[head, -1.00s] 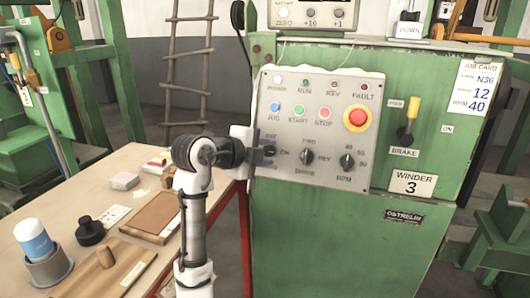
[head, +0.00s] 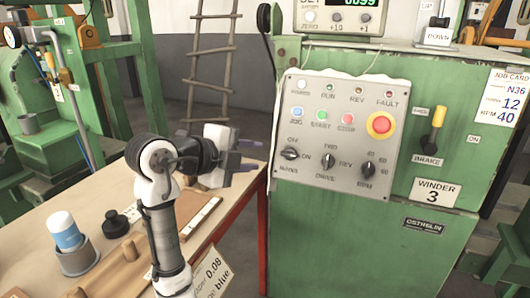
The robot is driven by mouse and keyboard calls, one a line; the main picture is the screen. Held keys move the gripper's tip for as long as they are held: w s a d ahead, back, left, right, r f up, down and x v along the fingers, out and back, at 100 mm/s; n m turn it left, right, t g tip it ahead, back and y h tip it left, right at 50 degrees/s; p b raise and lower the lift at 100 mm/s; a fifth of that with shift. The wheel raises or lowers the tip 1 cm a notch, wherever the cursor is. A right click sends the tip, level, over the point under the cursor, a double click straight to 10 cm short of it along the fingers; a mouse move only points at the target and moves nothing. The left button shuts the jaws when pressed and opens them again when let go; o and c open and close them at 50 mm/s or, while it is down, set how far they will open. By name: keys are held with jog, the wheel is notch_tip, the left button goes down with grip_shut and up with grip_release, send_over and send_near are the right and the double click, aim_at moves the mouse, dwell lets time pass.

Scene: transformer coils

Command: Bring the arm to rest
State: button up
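My arm (head: 163,232), white and black, rises from the bottom of the head view and bends right at a black joint. My gripper (head: 248,156) is in the air beyond the table's right side, left of the green machine. Its two dark fingers are apart, with nothing visible between them. It is clear of the control panel (head: 333,176) in the picture. The mains knob (head: 290,153) at the panel's left shows uncovered; its exact setting is too small to tell.
The table (head: 38,213) at left holds a blue-and-white can (head: 65,231) in a grey cup, a black knobbed piece (head: 115,224) and wooden boards. A lettered card (head: 208,275) is right of my forearm. The green machine (head: 330,240) fills the right, with a brake lever (head: 433,130).

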jog(key=shift+s+a+r, duration=0.2)
jog(key=shift+s+a, duration=0.15)
jog(key=shift+s, duration=0.05)
